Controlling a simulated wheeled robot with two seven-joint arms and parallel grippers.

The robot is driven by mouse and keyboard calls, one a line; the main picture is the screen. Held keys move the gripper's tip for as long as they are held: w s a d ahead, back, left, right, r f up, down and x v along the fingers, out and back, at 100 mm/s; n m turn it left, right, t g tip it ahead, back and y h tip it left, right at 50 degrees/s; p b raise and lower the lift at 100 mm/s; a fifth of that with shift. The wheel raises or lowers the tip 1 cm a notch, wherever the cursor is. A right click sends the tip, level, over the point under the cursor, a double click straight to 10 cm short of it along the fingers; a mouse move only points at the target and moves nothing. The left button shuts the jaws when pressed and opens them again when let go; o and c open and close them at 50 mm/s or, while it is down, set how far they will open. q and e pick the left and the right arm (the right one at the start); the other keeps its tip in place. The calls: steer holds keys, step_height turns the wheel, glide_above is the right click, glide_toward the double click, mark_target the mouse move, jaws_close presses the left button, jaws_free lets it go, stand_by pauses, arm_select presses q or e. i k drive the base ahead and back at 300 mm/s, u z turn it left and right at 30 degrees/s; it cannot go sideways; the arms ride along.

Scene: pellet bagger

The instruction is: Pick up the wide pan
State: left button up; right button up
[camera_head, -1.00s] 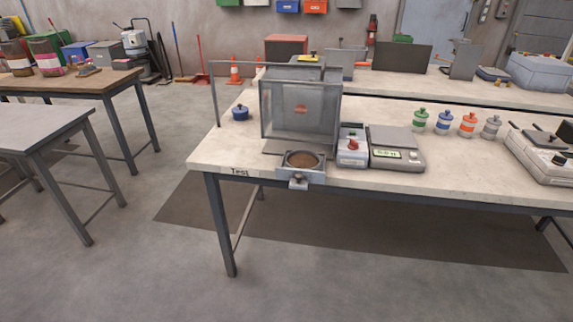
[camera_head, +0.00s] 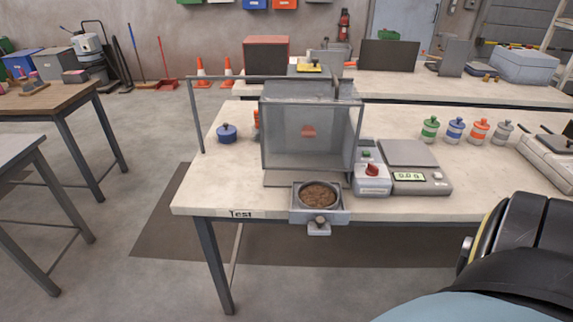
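A round pan (camera_head: 319,195) filled with brown granular material sits in a grey holder (camera_head: 299,217) at the front edge of the test table. The holder has a knob at its front, and a clear-walled box machine (camera_head: 308,135) stands right behind it. I cannot tell whether this pan is the wide one. Part of my arm shows at the lower right, well apart from the pan. Neither gripper's fingers are in view.
A control box with a red knob (camera_head: 373,171) and a scale (camera_head: 408,153) stand right of the machine. A blue lidded pot (camera_head: 227,133) is at the left. Several coloured jars (camera_head: 455,128) stand at the right. Open floor lies before the table (camera_head: 188,205).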

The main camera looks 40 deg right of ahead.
mark_target(312, 195)
steer(key=z, duration=0.65)
steer(key=i, duration=0.9)
steer(key=z, duration=0.95)
